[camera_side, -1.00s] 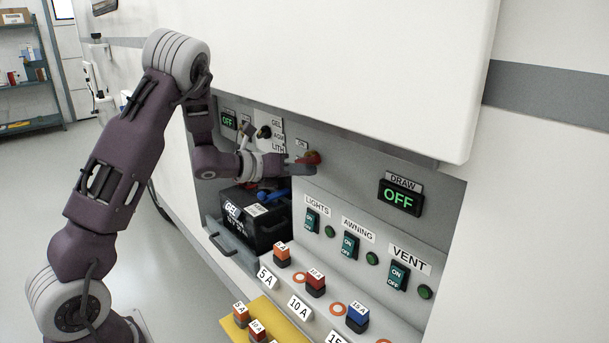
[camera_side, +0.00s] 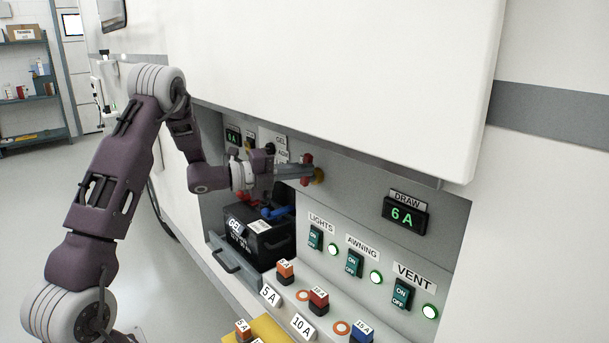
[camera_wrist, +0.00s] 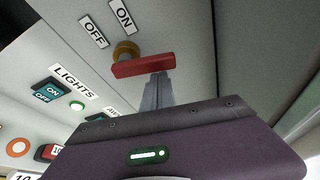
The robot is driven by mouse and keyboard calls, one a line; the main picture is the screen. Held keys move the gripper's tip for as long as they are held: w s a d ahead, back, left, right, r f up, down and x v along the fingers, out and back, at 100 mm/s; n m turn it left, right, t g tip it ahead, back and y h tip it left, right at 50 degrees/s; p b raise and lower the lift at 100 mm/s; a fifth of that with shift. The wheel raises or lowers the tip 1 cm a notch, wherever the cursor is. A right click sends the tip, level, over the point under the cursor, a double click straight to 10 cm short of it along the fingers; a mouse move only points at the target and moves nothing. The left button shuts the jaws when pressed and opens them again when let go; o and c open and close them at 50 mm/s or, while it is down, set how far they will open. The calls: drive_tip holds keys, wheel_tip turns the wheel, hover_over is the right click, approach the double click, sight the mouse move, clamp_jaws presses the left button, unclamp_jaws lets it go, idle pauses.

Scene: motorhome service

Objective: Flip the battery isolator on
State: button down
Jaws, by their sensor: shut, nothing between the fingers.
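The battery isolator is a red handle (camera_side: 307,169) on a yellow-brown round base, high on the grey panel. In the wrist view the red handle (camera_wrist: 144,65) lies crosswise below the ON label (camera_wrist: 123,16) and the OFF label (camera_wrist: 93,32). My gripper (camera_side: 306,173) is shut and empty, its fingertips at the handle. In the wrist view the fingertips (camera_wrist: 158,78) meet the handle's lower edge, apparently touching it. The draw display (camera_side: 405,215) reads 6 A in green.
Lights, awning and vent switches (camera_side: 354,264) have lit green lamps beside them. A black battery (camera_side: 258,240) labelled GEL stands in the bay below my gripper. Coloured fuses (camera_side: 318,300) stand on a ledge in front. The white hatch (camera_side: 330,70) overhangs the bay.

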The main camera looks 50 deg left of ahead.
drive_tip(key=shift+a+r+n, duration=0.2)
drive_tip(key=shift+a+n, duration=0.2)
drive_tip(key=shift+a, duration=0.15)
idle(0.4)
drive_tip(key=d, duration=0.5)
drive_tip(key=a+v, duration=0.1)
drive_tip(key=v, duration=0.9)
drive_tip(key=shift+f, duration=0.25)
